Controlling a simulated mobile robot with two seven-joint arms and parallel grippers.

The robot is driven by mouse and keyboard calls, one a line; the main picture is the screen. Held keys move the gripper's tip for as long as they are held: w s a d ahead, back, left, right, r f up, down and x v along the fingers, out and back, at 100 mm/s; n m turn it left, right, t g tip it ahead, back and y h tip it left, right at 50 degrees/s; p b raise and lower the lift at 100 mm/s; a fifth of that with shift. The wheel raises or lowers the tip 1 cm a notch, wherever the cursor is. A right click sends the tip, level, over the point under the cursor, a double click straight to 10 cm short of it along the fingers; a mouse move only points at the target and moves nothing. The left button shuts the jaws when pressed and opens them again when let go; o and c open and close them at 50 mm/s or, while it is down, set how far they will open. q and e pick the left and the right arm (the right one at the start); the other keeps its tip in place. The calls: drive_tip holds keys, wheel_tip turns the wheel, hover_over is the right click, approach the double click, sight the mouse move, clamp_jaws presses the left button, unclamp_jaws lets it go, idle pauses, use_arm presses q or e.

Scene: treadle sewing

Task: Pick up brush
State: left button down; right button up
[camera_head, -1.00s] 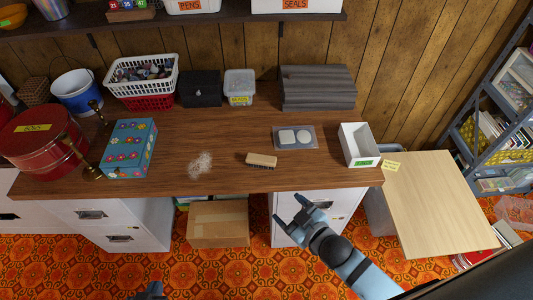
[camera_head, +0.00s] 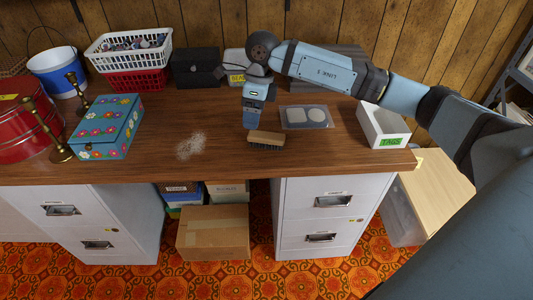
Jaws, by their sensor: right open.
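The brush (camera_head: 267,139), with a light wooden back and dark bristles, lies bristles down on the brown wooden tabletop (camera_head: 330,165) near its front edge. My right gripper (camera_head: 258,122) points down just behind and above the brush, its arm reaching in from the right. It is open, and the brush is not seen lifted. Its fingertips are small and partly hidden, so I cannot tell whether they touch the brush. My left gripper is not in view.
A pale dust patch (camera_head: 191,145) lies left of the brush. A grey tray with two white pieces (camera_head: 307,116) and a white TAGS box (camera_head: 382,126) stand to the right. A flowered box (camera_head: 106,127) and brass candlesticks (camera_head: 48,130) stand at the left.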

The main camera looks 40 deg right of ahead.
sight(266, 135)
drive_tip(key=w+d+h, duration=0.1)
drive_tip(key=d+h, duration=0.1)
drive_tip(key=d, duration=0.3)
drive_tip(key=shift+m, duration=0.3)
wheel_tip(266, 135, down, 7)
drive_tip(key=shift+a+r+b, duration=0.1)
drive_tip(key=shift+r+b, duration=0.1)
drive_tip(key=shift+b, duration=0.75)
drive_tip(key=f, duration=0.3)
drive_tip(key=f+b, duration=0.1)
drive_tip(key=f, duration=0.1)
drive_tip(key=shift+w+f, duration=0.2)
drive_tip(key=shift+f, duration=0.2)
drive_tip(key=shift+r, duration=0.1)
drive_tip(key=c, duration=1)
drive_tip(key=shift+r, duration=0.1)
wheel_tip(266, 135, up, 20)
drive_tip(key=p, duration=0.3)
